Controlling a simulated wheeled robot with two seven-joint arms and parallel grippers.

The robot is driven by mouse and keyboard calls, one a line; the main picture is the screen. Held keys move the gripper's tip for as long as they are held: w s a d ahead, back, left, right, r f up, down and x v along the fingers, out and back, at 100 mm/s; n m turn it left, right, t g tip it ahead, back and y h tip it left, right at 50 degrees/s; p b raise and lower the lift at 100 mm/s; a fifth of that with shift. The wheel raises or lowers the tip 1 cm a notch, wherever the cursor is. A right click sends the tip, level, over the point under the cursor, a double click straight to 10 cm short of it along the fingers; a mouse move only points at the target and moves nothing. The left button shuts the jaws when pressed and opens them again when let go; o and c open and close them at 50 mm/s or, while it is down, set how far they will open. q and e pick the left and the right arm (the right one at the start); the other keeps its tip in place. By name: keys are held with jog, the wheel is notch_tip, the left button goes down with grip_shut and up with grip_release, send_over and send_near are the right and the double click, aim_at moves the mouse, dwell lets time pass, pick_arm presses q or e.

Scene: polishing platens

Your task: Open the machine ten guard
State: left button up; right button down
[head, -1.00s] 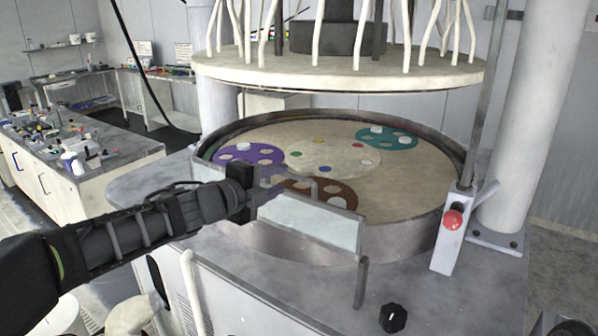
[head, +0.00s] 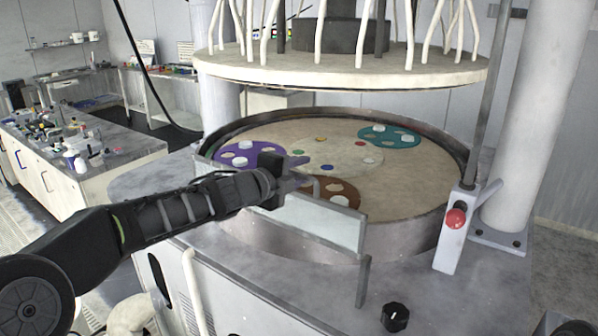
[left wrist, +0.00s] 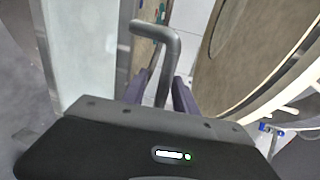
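The guard is a low, pale see-through panel (head: 325,222) at the front edge of the round polishing machine. It stands upright, with a grey post at its right end. A grey bent handle (left wrist: 168,55) shows in the left wrist view beside the panel (left wrist: 85,45). My left gripper (head: 302,175) is at the handle, just above the panel's top edge. In the left wrist view its fingers (left wrist: 160,90) are apart, with the handle rod between them and a visible gap. I cannot tell whether either finger touches it. My right gripper is not in view.
The platen (head: 410,185) carries purple, teal and brown discs. A round upper head (head: 340,73) with hoses hangs above. A red button box (head: 452,232) stands at the right, and a black knob (head: 395,316) sits in front. A cluttered bench (head: 120,143) is at the left.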

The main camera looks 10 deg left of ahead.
pick_arm(q)
jog(key=shift+c, duration=0.5)
grip_shut()
dwell(0.8)
